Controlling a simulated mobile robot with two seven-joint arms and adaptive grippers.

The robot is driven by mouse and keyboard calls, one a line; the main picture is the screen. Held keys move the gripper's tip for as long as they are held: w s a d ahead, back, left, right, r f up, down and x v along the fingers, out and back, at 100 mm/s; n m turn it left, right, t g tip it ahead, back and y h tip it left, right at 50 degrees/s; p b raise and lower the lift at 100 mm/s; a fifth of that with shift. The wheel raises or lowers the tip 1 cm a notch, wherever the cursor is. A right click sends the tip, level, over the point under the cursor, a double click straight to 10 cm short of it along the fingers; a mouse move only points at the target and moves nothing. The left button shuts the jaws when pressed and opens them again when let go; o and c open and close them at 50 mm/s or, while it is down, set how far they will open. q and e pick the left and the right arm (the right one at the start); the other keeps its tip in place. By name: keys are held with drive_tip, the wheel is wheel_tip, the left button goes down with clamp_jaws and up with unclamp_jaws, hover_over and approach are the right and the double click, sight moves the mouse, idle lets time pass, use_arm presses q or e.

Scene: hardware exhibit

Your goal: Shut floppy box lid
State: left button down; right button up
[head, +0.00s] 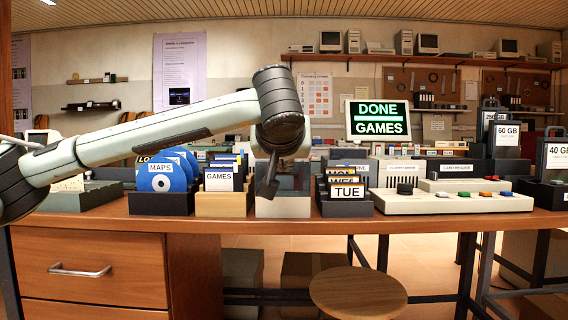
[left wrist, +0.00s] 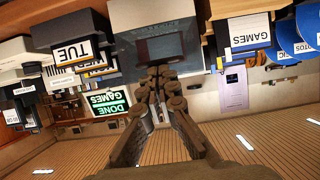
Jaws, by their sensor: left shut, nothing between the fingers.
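The floppy box (head: 285,207) stands near the front edge of the bench, between the GAMES box and the TUE box. It has a pale base and a smoky see-through lid (head: 292,178) above it; the lid's exact angle is hard to tell. In the left wrist view, which is upside down, the pale base (left wrist: 150,15) and dark lid (left wrist: 185,46) are straight ahead of the fingers. My left gripper (head: 268,188) points down in front of the box and hides part of it. Its fingers (left wrist: 160,76) are together and empty, and contact with the lid is unclear. My right gripper is out of view.
A holder of blue MAPS discs (head: 162,177) and a GAMES box (head: 217,205) stand to the left. A TUE card box (head: 346,208) and a keyed console (head: 450,203) stand to the right. A DONE GAMES screen (head: 380,120) is behind. A round stool (head: 358,292) is below.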

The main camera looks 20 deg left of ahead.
sight(284, 179)
use_arm(q)
drive_tip(key=f, duration=0.3)
drive_tip(key=shift+s+d, duration=0.25)
drive_tip(key=shift+s, duration=0.05)
drive_tip(key=shift+r, duration=0.1)
